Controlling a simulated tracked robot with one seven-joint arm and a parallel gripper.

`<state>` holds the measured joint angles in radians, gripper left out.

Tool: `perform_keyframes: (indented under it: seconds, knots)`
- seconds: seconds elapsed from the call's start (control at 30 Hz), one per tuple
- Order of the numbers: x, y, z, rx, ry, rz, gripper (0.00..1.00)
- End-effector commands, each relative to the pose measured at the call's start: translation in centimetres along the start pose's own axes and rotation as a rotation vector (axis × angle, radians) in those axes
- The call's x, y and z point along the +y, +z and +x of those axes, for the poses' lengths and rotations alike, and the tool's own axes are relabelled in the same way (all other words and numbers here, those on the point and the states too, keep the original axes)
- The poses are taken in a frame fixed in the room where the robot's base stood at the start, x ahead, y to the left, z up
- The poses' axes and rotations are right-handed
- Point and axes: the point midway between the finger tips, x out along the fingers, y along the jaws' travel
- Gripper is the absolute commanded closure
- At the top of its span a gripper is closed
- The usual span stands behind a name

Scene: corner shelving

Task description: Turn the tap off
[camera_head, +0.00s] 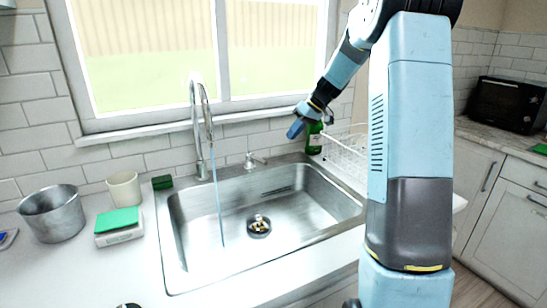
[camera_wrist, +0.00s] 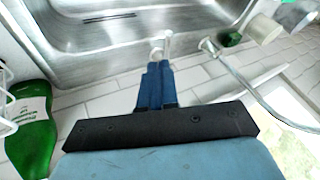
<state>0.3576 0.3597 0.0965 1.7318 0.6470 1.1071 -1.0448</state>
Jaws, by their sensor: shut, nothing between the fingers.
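The tall chrome tap (camera_head: 200,125) stands behind the sink, its spout curving over the basin. A thin stream of water (camera_head: 217,205) runs from it. A small metal lever (camera_head: 252,160) stands on the rim to the right of the spout; it also shows in the wrist view (camera_wrist: 163,44), just beyond my fingertips. The spout's base and neck (camera_wrist: 230,68) lie to its right there. My gripper (camera_head: 293,133) is shut and empty, above and to the right of the lever in the head view. Its blue fingers (camera_wrist: 156,68) point toward the lever; contact cannot be told.
The sink basin (camera_head: 185,235) holds a drain with small objects. A green bottle (camera_wrist: 30,130) and white dish rack (camera_head: 350,152) stand to the right. A green sponge (camera_head: 162,182), white cup (camera_head: 124,188), metal pot (camera_head: 55,213) and scale (camera_head: 119,236) are left. The window is behind.

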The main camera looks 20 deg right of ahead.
Motion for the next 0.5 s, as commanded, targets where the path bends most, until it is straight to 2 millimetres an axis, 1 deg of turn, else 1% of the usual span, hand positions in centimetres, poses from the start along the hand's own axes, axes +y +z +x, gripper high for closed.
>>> perform_keyframes:
  seconds: [0.03,0.1,0.2,0.33,0.5]
  knots:
    - [1.5,-0.2,0.7,0.009,-0.018,-0.004,1.00]
    - [3.0,-0.6,1.3,0.026,-0.037,-0.016,1.00]
    - [4.6,-1.0,2.0,0.044,-0.057,-0.030,1.00]
    - [5.6,-1.2,2.5,0.057,-0.071,-0.040,1.00]
    - [5.8,-1.3,3.5,0.060,-0.076,-0.042,1.00]
